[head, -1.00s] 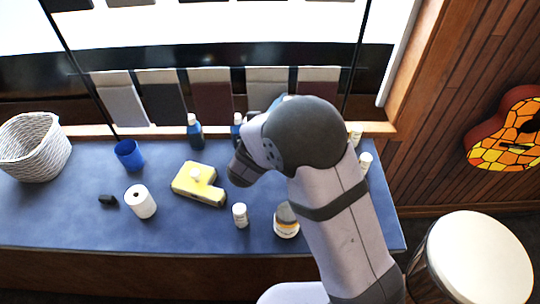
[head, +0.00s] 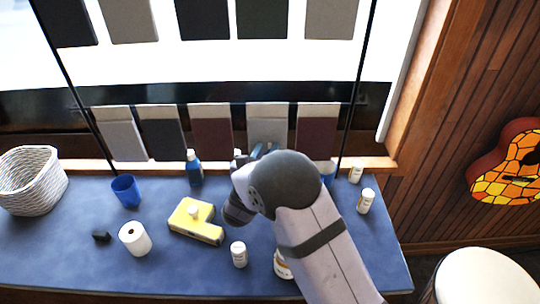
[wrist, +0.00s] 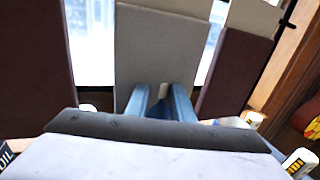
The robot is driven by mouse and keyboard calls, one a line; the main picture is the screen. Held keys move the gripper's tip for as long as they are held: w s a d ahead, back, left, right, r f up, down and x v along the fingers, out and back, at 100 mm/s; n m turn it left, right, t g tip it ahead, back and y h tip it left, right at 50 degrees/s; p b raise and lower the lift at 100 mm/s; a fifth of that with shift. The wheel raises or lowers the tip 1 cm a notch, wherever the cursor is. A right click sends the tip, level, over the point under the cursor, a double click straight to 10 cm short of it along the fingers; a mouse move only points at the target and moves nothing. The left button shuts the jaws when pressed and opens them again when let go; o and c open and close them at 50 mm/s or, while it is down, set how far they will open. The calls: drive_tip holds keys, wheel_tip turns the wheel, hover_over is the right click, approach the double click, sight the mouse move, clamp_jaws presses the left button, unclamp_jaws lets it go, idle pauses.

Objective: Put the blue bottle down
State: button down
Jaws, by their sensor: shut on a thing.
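My gripper (head: 262,151) is over the back of the blue table, near the hanging panels. In the wrist view its two blue fingers (wrist: 163,102) are shut on the blue bottle (wrist: 158,107), which shows as a dark blue body with a pale cap between them. The hand hides its lower part, so I cannot tell whether it touches the table. In the head view my arm hides the held bottle or most of it. Another blue bottle (head: 194,170) with a white cap stands upright to the left. A pale cap (head: 238,154) shows just left of my fingers.
The blue table (head: 70,235) holds a white basket (head: 32,181), blue cup (head: 126,191), paper roll (head: 135,239), yellow block (head: 194,221) and several white bottles, such as one (head: 239,254) before my arm and one (head: 365,201) at right. Hanging panels (head: 212,130) stand close behind.

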drive_tip(key=shift+f, duration=2.25)
drive_tip(key=c, duration=1.5)
unclamp_jaws()
drive_tip(key=shift+c, duration=0.2)
drive_tip(key=shift+r, duration=0.2)
drive_tip(key=shift+s+a+f, duration=0.15)
drive_tip(key=shift+s, duration=0.2)
drive_tip(key=b+v, duration=0.1)
drive_tip(key=v, duration=1)
drive_tip(key=shift+s, duration=0.15)
